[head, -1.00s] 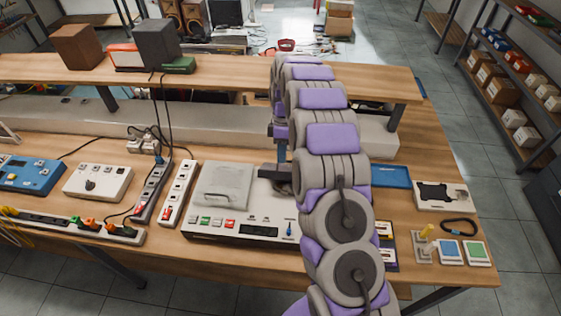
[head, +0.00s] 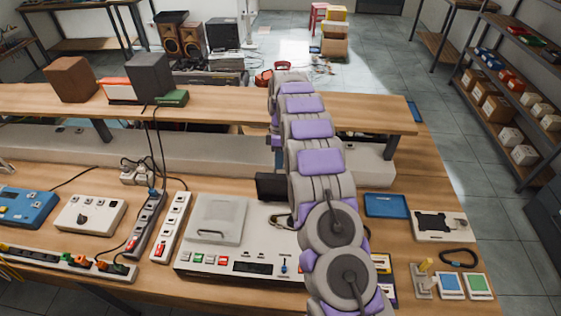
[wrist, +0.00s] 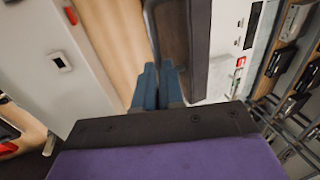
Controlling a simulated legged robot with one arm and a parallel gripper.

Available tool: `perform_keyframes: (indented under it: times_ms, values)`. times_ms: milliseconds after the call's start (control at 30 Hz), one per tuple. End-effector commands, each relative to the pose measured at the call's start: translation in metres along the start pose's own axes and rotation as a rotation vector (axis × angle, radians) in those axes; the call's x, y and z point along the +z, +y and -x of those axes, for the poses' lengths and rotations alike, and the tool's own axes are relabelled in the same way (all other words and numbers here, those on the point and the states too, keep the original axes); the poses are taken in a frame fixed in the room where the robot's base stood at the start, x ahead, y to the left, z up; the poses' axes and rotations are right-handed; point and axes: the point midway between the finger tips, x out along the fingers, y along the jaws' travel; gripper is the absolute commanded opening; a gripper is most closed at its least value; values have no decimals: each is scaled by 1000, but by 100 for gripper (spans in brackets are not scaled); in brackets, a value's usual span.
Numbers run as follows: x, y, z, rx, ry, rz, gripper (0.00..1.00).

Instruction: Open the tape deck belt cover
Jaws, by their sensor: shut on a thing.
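The white tape deck (head: 215,262) lies on the bench with a grey lid (head: 217,218) on its left. A dark flat panel, which looks like the belt cover (head: 271,187), stands raised at the deck's back, left of my arm. A dark loop, perhaps the belt (head: 281,221), shows on the deck in front of it. In the wrist view the belt cover (wrist: 197,50) is a dark slab beside the blue fingers of my gripper (wrist: 158,72). The fingers are close together; their exact contact with the cover is hidden. My arm hides the gripper and the deck's right part in the head view.
Power strips (head: 171,228) and a white box (head: 90,214) stand left of the deck. A blue tray (head: 387,206) and a white board (head: 442,226) lie to the right. A raised shelf (head: 220,103) runs along the back.

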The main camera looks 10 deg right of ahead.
Motion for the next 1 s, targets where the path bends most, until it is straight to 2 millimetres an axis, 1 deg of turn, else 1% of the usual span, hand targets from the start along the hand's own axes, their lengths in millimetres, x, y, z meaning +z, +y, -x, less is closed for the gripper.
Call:
perform_keyframes:
  times_ms: [33,433,467,533,567,600,633,867,1000]
  values:
    - [10,-9,-45,-93,-37,-6,0]
    - [9,-9,-46,-98,-39,-3,0]
    - [8,-9,-46,-98,-39,-2,10]
    - [8,-9,-46,-97,-39,-2,17]
    - [8,-8,-46,-97,-39,-2,23]
    - [8,-8,-46,-96,-39,-2,55]
    - [8,-7,-46,-93,-38,-2,76]
    - [8,3,-40,-65,-29,-6,76]
    - [9,3,-26,-59,-26,-6,76]
